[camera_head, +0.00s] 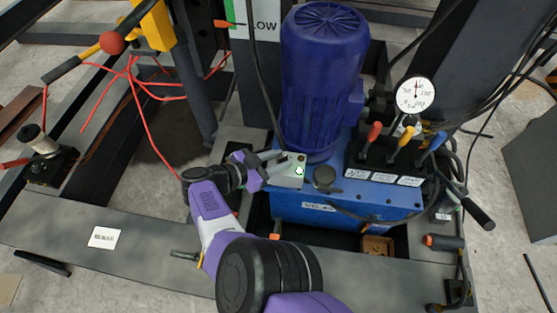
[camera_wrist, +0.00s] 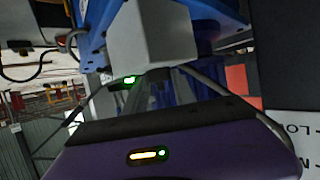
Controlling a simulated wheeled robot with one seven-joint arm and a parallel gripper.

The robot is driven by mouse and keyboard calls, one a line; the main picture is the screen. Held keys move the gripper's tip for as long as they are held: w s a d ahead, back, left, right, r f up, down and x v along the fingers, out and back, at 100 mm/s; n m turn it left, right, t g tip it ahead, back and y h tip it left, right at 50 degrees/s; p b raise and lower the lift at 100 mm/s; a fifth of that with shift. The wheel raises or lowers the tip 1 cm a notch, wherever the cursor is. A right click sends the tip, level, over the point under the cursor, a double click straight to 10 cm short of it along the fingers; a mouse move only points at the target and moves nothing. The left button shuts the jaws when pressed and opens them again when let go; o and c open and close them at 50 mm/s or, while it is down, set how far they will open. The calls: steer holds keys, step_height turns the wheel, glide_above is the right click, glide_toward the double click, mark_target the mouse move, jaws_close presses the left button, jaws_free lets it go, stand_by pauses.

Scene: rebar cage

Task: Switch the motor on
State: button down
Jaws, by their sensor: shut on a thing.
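The motor (camera_head: 325,85) is a large dark blue upright cylinder on a blue hydraulic unit (camera_head: 345,205). A small light-grey switch box (camera_head: 289,178) sits at its lower left, with a green light lit on it. My gripper (camera_head: 277,161) reaches the box from the left, its fingertips at the box. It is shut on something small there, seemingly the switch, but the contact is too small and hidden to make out. In the wrist view the grey box (camera_wrist: 152,38) fills the upper middle, with a bright green light (camera_wrist: 130,79) at its lower left edge beside my fingers.
Red, orange and blue levers (camera_head: 402,140) and a pressure gauge (camera_head: 416,95) stand right of the motor. A black cable hangs close to my gripper. Red wires (camera_head: 135,80) and a yellow lever mount (camera_head: 158,25) are at the upper left. A dark steel beam runs in front.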

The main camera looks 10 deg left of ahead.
steer(key=shift+f, duration=0.15)
steer(key=c, duration=1)
jaws_free()
steer(key=shift+c, duration=0.2)
steer(key=p+v, duration=0.1)
steer(key=v, duration=0.7)
steer(key=shift+p, duration=0.3)
